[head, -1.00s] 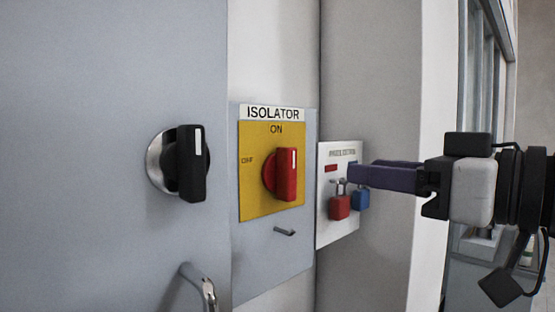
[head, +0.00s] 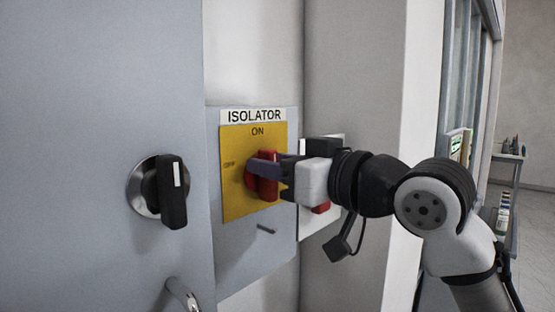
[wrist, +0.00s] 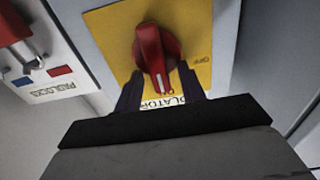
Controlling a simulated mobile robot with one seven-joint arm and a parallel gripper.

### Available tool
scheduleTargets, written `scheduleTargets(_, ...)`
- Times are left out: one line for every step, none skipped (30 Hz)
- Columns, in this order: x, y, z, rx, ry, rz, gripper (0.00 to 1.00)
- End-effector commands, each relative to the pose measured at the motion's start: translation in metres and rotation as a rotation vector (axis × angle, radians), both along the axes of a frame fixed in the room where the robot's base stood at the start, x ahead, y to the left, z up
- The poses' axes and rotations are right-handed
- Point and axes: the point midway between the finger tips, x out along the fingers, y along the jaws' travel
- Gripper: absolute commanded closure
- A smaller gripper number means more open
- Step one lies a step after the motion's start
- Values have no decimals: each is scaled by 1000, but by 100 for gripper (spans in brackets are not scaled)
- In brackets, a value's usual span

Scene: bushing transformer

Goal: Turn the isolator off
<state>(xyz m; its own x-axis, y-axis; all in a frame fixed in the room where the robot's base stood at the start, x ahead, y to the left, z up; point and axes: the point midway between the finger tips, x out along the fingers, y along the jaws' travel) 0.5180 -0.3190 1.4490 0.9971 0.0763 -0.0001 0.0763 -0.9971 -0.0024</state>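The isolator (head: 235,195) is a yellow plate with a red rotary knob (head: 268,187) at its middle, lettered ON at the top and OFF at the left. The knob's bar is upright, and in the wrist view the white line on the knob (wrist: 155,55) points toward the ISOLATOR label, the ON side. My gripper (head: 262,172) reaches in from the right, its dark purple fingers at the knob and partly hiding it. In the wrist view my gripper (wrist: 158,82) is open, one finger on each side of the knob's bar, with narrow gaps visible.
A black rotary switch (head: 165,191) on a round metal base is on the grey cabinet door at left, above a metal handle (head: 183,294). A small peg (head: 266,229) sticks out below the yellow plate. A padlock panel (wrist: 30,60) is beside the isolator, partly behind my gripper.

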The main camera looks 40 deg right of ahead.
Motion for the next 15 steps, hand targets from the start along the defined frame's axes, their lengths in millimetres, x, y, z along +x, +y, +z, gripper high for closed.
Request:
scheduleTargets(0,0,0,0,0,0,60)
scheduleTargets(0,0,0,0,0,0,60)
scheduleTargets(0,0,0,0,0,0,60)
scheduleTargets(0,0,0,0,0,0,60)
scheduleTargets(0,0,0,0,0,0,63)
scheduleTargets(0,0,0,0,0,0,68)
scheduleTargets(0,0,0,0,0,0,72)
scheduleTargets(0,0,0,0,0,0,76)
scheduleTargets(0,0,0,0,0,0,81)
scheduleTargets(0,0,0,0,0,0,85)
scheduleTargets(0,0,0,0,0,0,89)
scheduleTargets(0,0,0,0,0,0,94)
scheduleTargets(0,0,0,0,0,0,98)
scheduleTargets(0,0,0,0,0,0,100)
scheduleTargets(0,0,0,0,0,0,100)
